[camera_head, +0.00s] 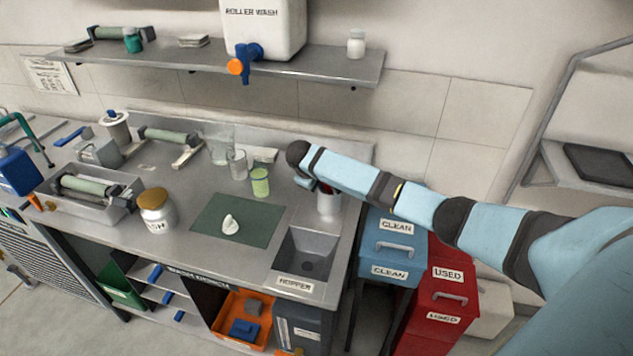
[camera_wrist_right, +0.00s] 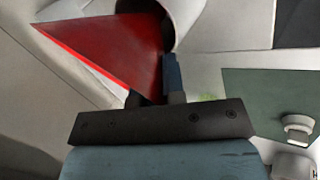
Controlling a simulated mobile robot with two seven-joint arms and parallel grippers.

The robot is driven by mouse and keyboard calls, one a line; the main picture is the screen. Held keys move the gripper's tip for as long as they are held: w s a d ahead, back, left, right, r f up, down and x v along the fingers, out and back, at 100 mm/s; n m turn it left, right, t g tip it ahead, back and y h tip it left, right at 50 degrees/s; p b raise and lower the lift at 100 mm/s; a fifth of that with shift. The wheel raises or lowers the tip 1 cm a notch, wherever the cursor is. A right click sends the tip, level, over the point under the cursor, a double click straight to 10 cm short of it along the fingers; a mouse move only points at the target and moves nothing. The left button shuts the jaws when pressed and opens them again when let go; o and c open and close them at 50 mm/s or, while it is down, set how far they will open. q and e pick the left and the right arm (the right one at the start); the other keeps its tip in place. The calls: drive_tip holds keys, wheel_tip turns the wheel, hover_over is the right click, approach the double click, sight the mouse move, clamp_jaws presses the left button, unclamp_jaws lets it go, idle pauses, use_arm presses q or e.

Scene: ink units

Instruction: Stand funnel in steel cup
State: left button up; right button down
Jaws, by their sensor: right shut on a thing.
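The steel cup (camera_head: 328,205) stands on the bench at the right, behind the hopper, partly hidden by my right arm. Its curved wall also shows at the top of the right wrist view (camera_wrist_right: 189,18). The red funnel (camera_wrist_right: 105,45) is large in that view, its wide rim to the left. In the head view only a small red bit shows at the cup's mouth. My right gripper (camera_wrist_right: 155,82) is shut on the funnel, right at the cup. I cannot tell whether the funnel's stem is inside the cup. My left gripper is not in view.
The hopper (camera_head: 307,256) is sunk in the bench in front of the cup. A green mat (camera_head: 205,228) with a white object (camera_head: 230,224) lies to the left. A green-filled glass (camera_head: 260,182) and clear beakers (camera_head: 237,163) stand left of my gripper.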

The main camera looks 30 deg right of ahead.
drive_tip(key=c, duration=1.5)
unclamp_jaws()
drive_tip(key=shift+s+d+f, duration=0.1)
drive_tip(key=shift+d+f, duration=0.1)
drive_tip(key=o, duration=0.4)
drive_tip(key=shift+d+f, duration=0.1)
drive_tip(key=shift+f, duration=0.05)
drive_tip(key=b+v, duration=0.1)
drive_tip(key=v, duration=1.3)
